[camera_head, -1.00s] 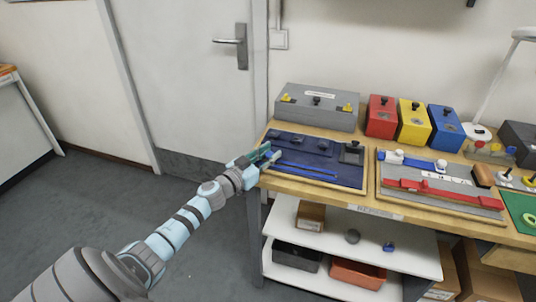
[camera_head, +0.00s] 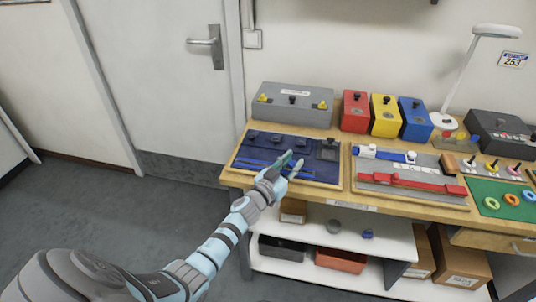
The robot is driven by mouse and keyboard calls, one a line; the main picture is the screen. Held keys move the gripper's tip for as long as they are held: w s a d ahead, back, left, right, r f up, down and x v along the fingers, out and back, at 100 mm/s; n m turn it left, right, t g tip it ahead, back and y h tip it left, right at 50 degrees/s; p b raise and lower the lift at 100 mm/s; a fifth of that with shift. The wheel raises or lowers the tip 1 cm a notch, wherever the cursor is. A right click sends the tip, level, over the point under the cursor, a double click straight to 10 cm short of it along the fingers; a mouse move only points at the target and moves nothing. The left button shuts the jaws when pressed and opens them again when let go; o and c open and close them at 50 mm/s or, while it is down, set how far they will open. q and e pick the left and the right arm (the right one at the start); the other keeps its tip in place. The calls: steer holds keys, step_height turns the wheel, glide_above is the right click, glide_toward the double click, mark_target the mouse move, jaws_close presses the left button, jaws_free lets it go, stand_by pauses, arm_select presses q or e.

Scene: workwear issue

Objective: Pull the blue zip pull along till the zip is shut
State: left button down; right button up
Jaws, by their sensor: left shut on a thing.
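A dark blue zip board (camera_head: 322,168) lies on the left end of the wooden bench. A bright blue zip line (camera_head: 256,166) runs along its front part, left of my gripper. My left gripper (camera_head: 291,163) is over the middle of the board's front part, shut on the blue zip pull. The pull itself is hidden between the fingers, and my fingers also cover part of the zip. My right gripper is not in view.
A grey case (camera_head: 290,105) stands behind the board. Red (camera_head: 355,110), yellow (camera_head: 385,115) and blue (camera_head: 414,120) boxes stand to its right. A grey board with a red slider bar (camera_head: 412,184) lies right of the zip board. Floor is free at left.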

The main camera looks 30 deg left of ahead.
mark_target(307, 173)
arm_select(q)
steer(key=d, duration=0.1)
steer(key=w+d, duration=0.1)
steer(key=d, duration=0.2)
steer(key=shift+w+d+f, duration=0.15)
steer(key=shift+w+d, duration=0.1)
steer(key=shift+d, duration=0.1)
steer(key=c, duration=1.7)
jaws_free()
steer(key=shift+o, duration=1.4)
steer(key=shift+d, duration=0.2)
steer(key=shift+w+d, duration=0.1)
steer(key=shift+a, duration=0.25)
steer(key=s, duration=1.2)
steer(key=shift+a, duration=0.3)
